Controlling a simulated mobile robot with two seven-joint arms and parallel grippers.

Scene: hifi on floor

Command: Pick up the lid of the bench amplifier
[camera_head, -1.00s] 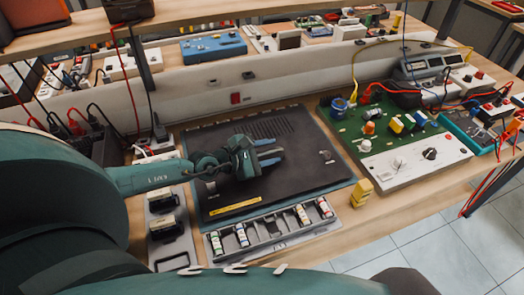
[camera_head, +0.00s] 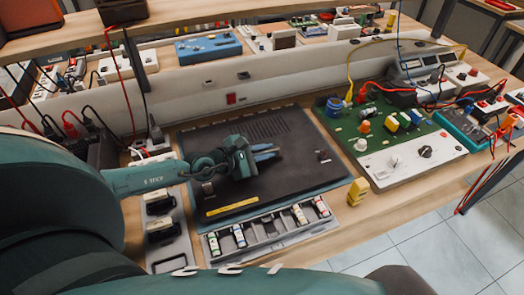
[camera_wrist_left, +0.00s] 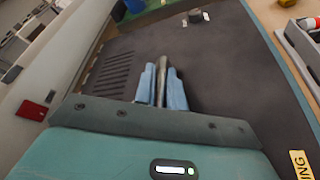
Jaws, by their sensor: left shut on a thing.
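The amplifier's lid (camera_head: 285,180) is a large dark flat panel with vent slots at its far edge and a yellow label near its front. It lies flat, with a teal border (camera_head: 335,187) showing along its right and front sides. My left gripper (camera_head: 265,153) is over the lid's middle, its blue fingers closed on the lid's upright dark handle. The wrist view shows the fingers (camera_wrist_left: 162,88) on both sides of this handle bar, which they partly hide. The lid (camera_wrist_left: 225,75) also fills much of that view. My right gripper is not visible.
A parts tray (camera_head: 270,238) with small bottles lies in front of the lid. A grey tray (camera_head: 168,245) stands at its left. A green circuit board (camera_head: 350,125) and a yellow block (camera_head: 358,190) are at the right. A shelf crosses the back.

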